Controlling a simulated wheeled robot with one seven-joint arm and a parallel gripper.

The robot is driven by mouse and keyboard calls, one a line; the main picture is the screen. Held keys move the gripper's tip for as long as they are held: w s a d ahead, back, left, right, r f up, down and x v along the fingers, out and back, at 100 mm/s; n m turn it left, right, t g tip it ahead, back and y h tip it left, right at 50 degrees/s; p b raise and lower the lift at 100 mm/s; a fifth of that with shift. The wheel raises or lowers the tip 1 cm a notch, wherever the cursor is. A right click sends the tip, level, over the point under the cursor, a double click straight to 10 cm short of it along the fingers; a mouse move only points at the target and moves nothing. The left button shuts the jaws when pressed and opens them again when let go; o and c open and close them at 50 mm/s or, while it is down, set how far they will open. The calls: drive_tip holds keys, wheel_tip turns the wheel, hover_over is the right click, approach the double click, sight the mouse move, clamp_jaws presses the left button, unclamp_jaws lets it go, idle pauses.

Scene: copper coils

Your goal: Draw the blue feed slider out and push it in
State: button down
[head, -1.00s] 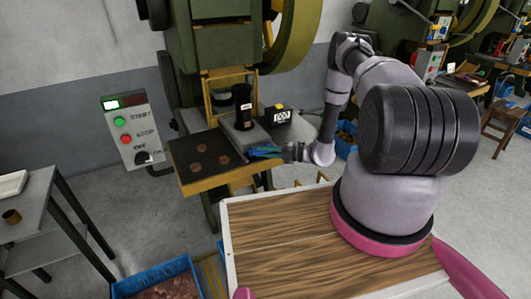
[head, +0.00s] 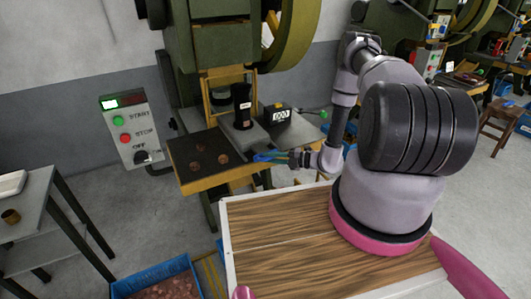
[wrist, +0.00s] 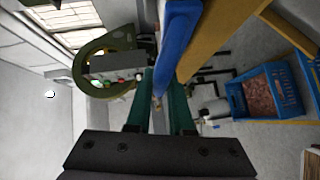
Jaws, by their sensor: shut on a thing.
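The blue feed slider (head: 266,156) shows in the head view at the right front edge of the press bed, partly hidden by my gripper. My gripper (head: 288,158) is at its right end, shut on it. In the wrist view the blue slider (wrist: 176,32) runs from the top edge down to between the teal fingers of my gripper (wrist: 160,88). The fingers are close on either side of its end, and the exact contact is hard to see.
The press bed (head: 183,163) holds several copper discs; a black punch (head: 242,105) and a counter box (head: 280,115) stand behind. A control box (head: 131,130) is at left. Blue crates (head: 157,275) of copper pieces stand on the floor. A wooden-topped surface (head: 275,220) lies in front.

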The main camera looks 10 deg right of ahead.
drive_tip(key=shift+s+d, duration=0.25)
drive_tip(key=shift+s, duration=0.6)
drive_tip(key=shift+s+d, duration=0.2)
drive_tip(key=shift+s, duration=0.6)
drive_tip(key=shift+f, duration=0.1)
drive_tip(key=c, duration=0.8)
unclamp_jaws()
drive_tip(key=v, duration=1.1)
